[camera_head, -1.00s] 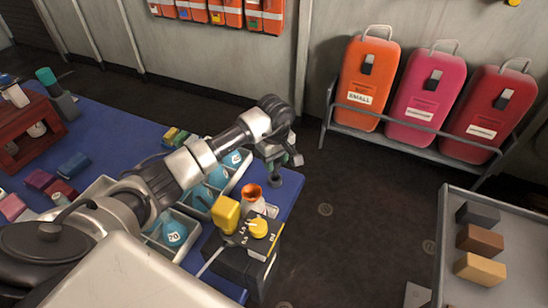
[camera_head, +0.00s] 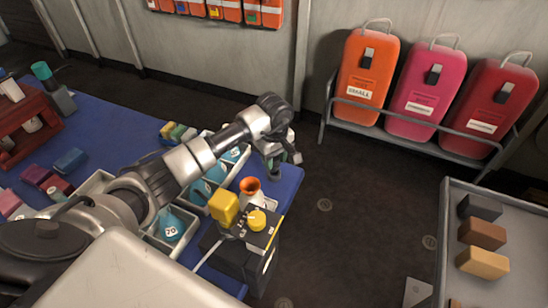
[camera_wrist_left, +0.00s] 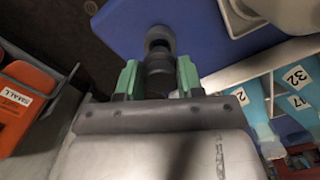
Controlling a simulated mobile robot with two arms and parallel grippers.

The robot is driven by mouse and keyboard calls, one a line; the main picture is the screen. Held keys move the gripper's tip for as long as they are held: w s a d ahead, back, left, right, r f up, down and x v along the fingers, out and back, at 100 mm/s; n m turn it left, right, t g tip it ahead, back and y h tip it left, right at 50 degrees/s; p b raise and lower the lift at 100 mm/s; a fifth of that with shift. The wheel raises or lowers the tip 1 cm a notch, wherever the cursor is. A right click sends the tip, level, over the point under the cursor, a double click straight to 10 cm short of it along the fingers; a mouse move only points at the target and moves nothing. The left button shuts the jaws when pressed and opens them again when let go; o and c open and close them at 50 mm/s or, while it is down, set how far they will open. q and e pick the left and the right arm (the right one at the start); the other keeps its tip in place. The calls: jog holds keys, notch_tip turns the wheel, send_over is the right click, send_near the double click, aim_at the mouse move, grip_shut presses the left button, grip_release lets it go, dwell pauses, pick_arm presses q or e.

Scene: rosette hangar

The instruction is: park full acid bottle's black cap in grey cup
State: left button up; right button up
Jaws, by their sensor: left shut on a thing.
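My left gripper (camera_head: 281,160) hangs over the far right corner of the blue table. In the left wrist view its green fingers (camera_wrist_left: 158,80) are shut on the black cap (camera_wrist_left: 158,78), a dark round piece. The grey cup (camera_head: 275,174) stands on the table directly below the gripper; in the left wrist view its round rim (camera_wrist_left: 160,36) shows just beyond the cap. I cannot tell whether the cap touches the cup. I cannot pick out the full acid bottle for certain. My right gripper is not in view.
A white vessel with an orange mouth (camera_head: 250,188) and a black box with yellow parts (camera_head: 257,236) are near the table's right edge. A grey cart (camera_head: 445,235) stands right, with clear floor between.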

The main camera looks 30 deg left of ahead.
pick_arm(q)
jog(key=shift+f, duration=0.1)
jog(key=shift+f+b, duration=0.9)
jog(key=shift+f, duration=0.1)
jog(key=shift+f+b, duration=0.3)
jog(key=shift+b, duration=0.15)
jog(key=o, duration=1)
